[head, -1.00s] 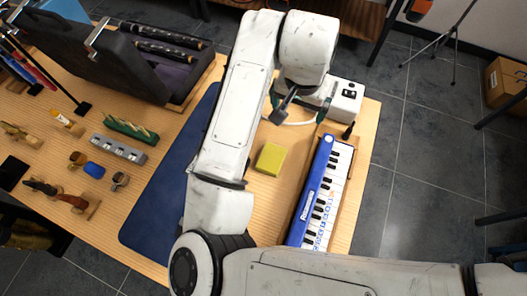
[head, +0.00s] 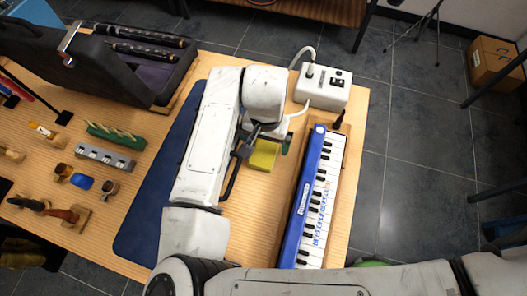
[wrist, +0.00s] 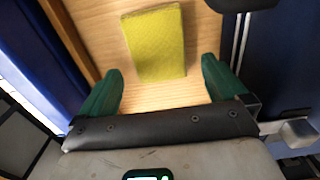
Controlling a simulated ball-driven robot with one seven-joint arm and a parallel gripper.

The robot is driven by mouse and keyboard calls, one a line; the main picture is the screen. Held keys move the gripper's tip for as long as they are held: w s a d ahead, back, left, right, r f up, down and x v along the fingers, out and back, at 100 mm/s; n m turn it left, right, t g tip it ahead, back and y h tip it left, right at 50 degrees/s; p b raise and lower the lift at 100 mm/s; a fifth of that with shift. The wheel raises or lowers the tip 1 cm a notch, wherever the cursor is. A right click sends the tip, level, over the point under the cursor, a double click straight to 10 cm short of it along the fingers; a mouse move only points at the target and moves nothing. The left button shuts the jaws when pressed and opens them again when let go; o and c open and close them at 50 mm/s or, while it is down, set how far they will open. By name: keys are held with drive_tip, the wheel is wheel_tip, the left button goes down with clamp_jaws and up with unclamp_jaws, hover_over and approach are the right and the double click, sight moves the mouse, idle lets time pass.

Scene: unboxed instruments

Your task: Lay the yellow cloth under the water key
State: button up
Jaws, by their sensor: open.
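The yellow cloth (head: 263,155) is a folded square lying flat on the wooden table, between the blue mat and the blue keyboard instrument (head: 316,200). In the wrist view the cloth (wrist: 156,42) lies beyond and between the green fingertips. My gripper (wrist: 160,88) is open and empty, above the table near the cloth's edge and apart from it. In the head view my gripper (head: 262,140) partly covers the cloth. I cannot clearly pick out the water key in either view.
A white box with a cable (head: 322,88) stands behind the keyboard. The blue mat (head: 150,215) lies left, partly under my arm. An open black case (head: 110,65) and several small items, including a grey block (head: 104,157), are further left. Bare wood surrounds the cloth.

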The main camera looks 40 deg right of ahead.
drive_tip(key=shift+f, duration=1.05)
drive_tip(key=c, duration=1.2)
drive_tip(key=shift+r, duration=0.1)
